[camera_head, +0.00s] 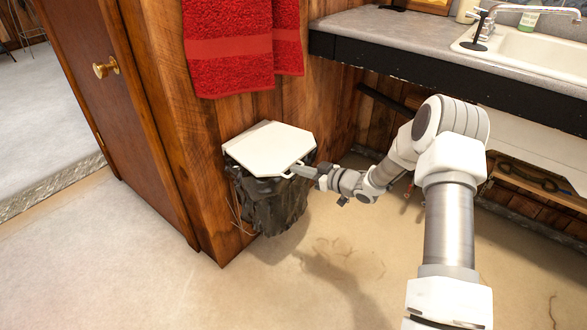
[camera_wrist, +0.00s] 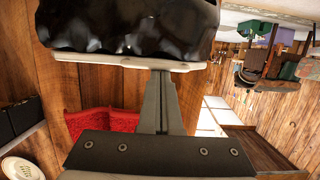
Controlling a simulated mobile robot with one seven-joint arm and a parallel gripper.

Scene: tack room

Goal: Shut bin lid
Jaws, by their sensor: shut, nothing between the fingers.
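The bin (camera_head: 268,205) stands on the floor against the wooden wall, lined with a crumpled black bag. Its white lid (camera_head: 270,148) lies over the top, looking nearly flat; I cannot tell whether it is fully seated. My gripper (camera_head: 300,171) is shut and empty, at the lid's front right edge by a small white handle. In the wrist view, which looks upside down, my shut fingers (camera_wrist: 160,78) reach the lid's pale edge (camera_wrist: 125,62), seeming to touch it. The black bag (camera_wrist: 125,25) fills the top of that view.
Red towels (camera_head: 230,50) hang just above the bin; one also shows in the wrist view (camera_wrist: 95,122). A wooden door (camera_head: 100,90) is at left. A counter (camera_head: 385,32) with a sink (camera_head: 530,52) overhangs at right. The floor (camera_head: 150,255) in front is clear.

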